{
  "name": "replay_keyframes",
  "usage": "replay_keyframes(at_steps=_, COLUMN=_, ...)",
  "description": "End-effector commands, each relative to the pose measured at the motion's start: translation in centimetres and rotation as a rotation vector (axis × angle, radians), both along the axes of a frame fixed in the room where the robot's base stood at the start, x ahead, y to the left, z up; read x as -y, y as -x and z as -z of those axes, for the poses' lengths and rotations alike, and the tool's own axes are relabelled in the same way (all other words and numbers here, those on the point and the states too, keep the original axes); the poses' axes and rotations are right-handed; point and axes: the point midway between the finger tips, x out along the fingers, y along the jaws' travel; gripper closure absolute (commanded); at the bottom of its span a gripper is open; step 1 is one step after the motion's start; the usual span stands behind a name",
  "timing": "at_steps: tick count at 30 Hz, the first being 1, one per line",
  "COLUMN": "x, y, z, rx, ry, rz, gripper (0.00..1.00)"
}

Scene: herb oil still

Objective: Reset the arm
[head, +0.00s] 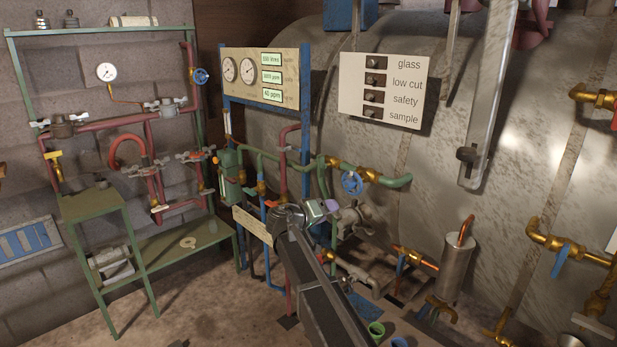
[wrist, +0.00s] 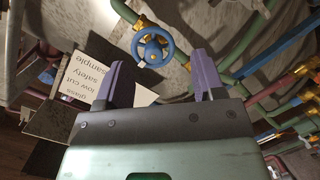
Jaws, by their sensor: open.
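My arm reaches from the bottom of the head view toward the pipework in the middle. My gripper (head: 322,209) is near the green pipe, seen partly from behind. In the wrist view my gripper (wrist: 158,84) has two purple fingers spread wide apart with nothing between them. A blue handwheel (wrist: 151,47) shows beyond the fingertips, apart from them. The blue handwheel (head: 352,182) sits on the green pipe, right of and above my gripper in the head view.
A large metal tank (head: 480,120) fills the back right. A gauge board (head: 262,77) and a label panel (head: 383,90) stand behind my gripper. A green rack (head: 100,205) with red pipes is at left. A steel cylinder (head: 456,268) and brass valves crowd the right.

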Motion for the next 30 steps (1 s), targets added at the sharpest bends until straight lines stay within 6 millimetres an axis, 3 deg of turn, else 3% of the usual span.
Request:
replay_keyframes(at_steps=1, x=1.1, y=3.9, z=1.9, rx=-0.107, ry=-0.072, rz=0.021, gripper=0.37)
replay_keyframes(at_steps=5, x=4.2, y=15.3, z=7.4, rx=-0.468, ry=-0.368, rz=0.049, gripper=0.37)
replay_keyframes(at_steps=6, x=4.7, y=19.1, z=8.7, rx=-0.573, ry=-0.475, rz=0.039, gripper=0.37)
replay_keyframes(at_steps=9, x=5.0, y=28.4, z=10.5, rx=-0.779, ry=-0.745, rz=-0.019, gripper=0.37)
replay_keyframes(at_steps=12, x=4.9, y=35.4, z=10.5, rx=-0.87, ry=-0.972, rz=-0.07, gripper=0.37)
replay_keyframes(at_steps=13, x=5.0, y=36.9, z=10.3, rx=-0.875, ry=-1.023, rz=-0.071, gripper=0.37)
replay_keyframes(at_steps=15, x=5.8, y=38.8, z=9.9, rx=-0.858, ry=-1.085, rz=-0.055, gripper=0.37)
replay_keyframes(at_steps=18, x=7.2, y=38.5, z=9.7, rx=-0.839, ry=-1.093, rz=-0.026, gripper=0.37)
replay_keyframes(at_steps=30, x=7.3, y=38.4, z=9.7, rx=-0.838, ry=-1.093, rz=-0.025, gripper=0.37)
